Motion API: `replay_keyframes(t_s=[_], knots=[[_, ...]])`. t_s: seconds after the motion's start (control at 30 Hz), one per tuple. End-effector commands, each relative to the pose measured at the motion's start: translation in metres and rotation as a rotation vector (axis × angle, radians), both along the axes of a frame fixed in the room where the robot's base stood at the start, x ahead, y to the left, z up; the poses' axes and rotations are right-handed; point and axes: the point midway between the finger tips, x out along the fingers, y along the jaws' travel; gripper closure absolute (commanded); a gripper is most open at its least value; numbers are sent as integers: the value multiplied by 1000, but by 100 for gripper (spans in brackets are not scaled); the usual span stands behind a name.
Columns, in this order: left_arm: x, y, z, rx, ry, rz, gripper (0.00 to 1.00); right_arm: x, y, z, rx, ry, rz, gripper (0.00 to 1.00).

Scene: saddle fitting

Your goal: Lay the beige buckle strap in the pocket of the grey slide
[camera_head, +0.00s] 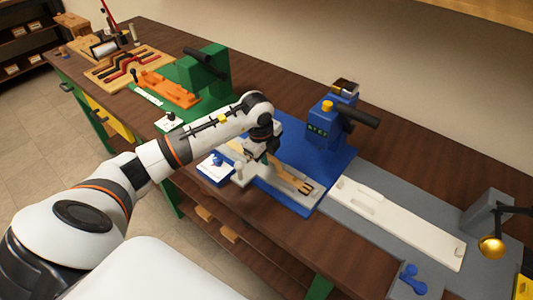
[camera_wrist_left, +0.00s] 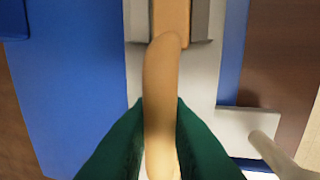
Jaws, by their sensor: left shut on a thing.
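My left gripper (camera_head: 262,158) is shut on a beige strap (camera_wrist_left: 160,75), with a green finger on each side of it in the left wrist view. The strap's rounded end points away from the fingers and overlaps the near end of a tan piece (camera_wrist_left: 171,17) between two grey walls. The grey slide (camera_wrist_left: 205,70) lies below the strap; whether they touch I cannot tell. In the head view the slide (camera_head: 299,201) sits on the blue base, with the tan piece's forked end (camera_head: 304,187) at its right. My gripper hides part of the strap. My right gripper is not in view.
A blue press (camera_head: 331,118) with a black handle stands behind the slide. A small blue block (camera_head: 215,168) and a white peg (camera_head: 239,172) are at the front left. A long white plate (camera_head: 400,222) lies right. Green and orange fixtures (camera_head: 165,88) stand farther left.

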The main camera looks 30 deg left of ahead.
Motion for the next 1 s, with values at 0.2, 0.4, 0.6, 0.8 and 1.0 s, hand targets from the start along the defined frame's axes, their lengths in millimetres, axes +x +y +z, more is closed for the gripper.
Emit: replay_keyframes(t_s=[0.2,0.4,0.6,0.8,1.0], knots=[[0,0,-2,0,-1,-1,100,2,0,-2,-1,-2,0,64],[0,0,-1,0,-1,-1,63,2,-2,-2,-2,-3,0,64],[0,0,-1,0,0,-1,63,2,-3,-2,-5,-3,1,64],[-1,0,11,0,-4,-3,63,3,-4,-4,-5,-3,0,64],[-8,1,50,1,-7,-3,63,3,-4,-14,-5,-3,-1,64]])
